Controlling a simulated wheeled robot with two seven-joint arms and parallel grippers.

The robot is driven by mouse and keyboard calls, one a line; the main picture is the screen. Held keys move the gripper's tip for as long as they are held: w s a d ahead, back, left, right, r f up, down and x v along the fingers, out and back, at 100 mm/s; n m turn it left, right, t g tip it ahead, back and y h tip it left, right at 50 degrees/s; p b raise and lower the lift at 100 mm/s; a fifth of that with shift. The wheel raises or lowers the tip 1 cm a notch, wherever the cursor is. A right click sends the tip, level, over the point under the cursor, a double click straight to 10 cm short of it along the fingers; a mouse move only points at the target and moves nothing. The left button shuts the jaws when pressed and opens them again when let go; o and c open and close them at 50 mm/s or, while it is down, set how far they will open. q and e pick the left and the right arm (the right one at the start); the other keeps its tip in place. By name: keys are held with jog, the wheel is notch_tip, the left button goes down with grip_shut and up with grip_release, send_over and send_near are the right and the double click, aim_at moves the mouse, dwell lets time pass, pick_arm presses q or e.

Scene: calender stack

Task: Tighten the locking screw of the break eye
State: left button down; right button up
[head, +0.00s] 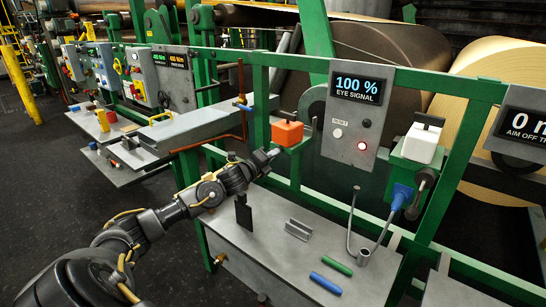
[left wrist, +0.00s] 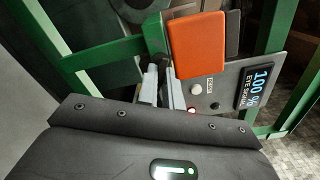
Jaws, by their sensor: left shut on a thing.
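The orange break eye box (head: 287,133) sits on a green bracket at the middle of the green frame, and it fills the upper middle of the left wrist view (left wrist: 197,45). My left gripper (head: 272,154) reaches up to the left side of the bracket, just below the box. In the left wrist view its two pale fingers (left wrist: 163,88) are close together beside the orange box. They are shut on a small part there, which appears to be the locking screw. The fingers mostly hide the screw. My right gripper is in neither view.
A grey panel (head: 354,118) reads "100 % EYE SIGNAL" and has a lit red lamp. A white box (head: 421,143) is mounted right of it. A grey shelf (head: 275,255) below carries a metal channel (head: 298,229), a green rod (head: 337,265) and a blue rod (head: 325,283).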

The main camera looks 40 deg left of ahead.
pick_arm(q)
jog(key=c, duration=1.6)
grip_release()
jog(key=shift+o, duration=0.2)
